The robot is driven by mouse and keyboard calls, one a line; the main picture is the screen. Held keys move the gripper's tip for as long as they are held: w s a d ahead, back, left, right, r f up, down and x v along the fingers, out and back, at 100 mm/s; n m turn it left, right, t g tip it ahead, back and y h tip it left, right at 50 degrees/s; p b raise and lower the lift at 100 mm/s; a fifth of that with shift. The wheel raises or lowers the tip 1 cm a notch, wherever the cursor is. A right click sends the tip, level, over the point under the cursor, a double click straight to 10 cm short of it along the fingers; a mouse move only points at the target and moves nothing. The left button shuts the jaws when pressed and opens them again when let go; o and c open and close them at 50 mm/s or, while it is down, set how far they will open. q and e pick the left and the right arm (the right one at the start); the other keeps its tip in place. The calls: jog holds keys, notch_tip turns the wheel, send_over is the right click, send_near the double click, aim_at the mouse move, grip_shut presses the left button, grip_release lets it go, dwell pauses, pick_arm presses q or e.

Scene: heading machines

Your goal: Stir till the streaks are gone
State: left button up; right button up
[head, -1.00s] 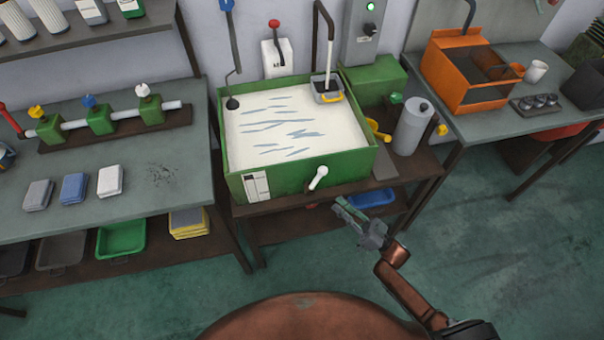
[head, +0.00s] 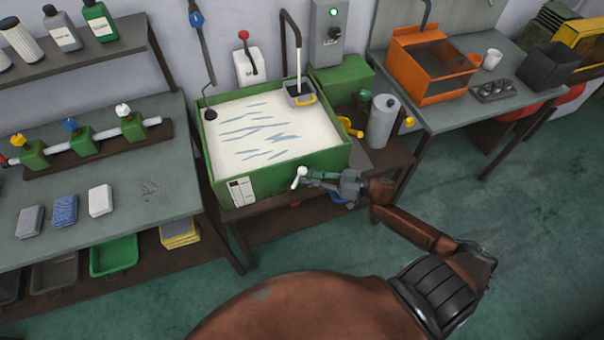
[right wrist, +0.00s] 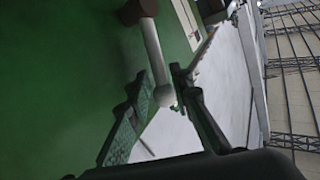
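A green tank (head: 270,177) holds pale cream liquid (head: 235,140) with several blue-grey streaks on its surface. A white handle (head: 299,176) sticks out from the tank's front wall. My right gripper (head: 308,178) is at this handle, in front of the tank. In the right wrist view, the white handle (right wrist: 155,55) ends in a round knob that lies between the spread fingers of my right gripper (right wrist: 160,110). The fingers are open; whether one touches the knob I cannot tell. My left gripper is not in view.
A grey cylinder (head: 383,122) stands right of the tank. The left bench (head: 150,205) carries green valves and three blocks. An orange bin (head: 405,75) stands on the right bench.

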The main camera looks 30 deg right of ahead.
jog(key=shift+w+a, duration=0.25)
jog(key=shift+c, duration=0.3)
jog(key=shift+d+r, duration=0.1)
grip_shut()
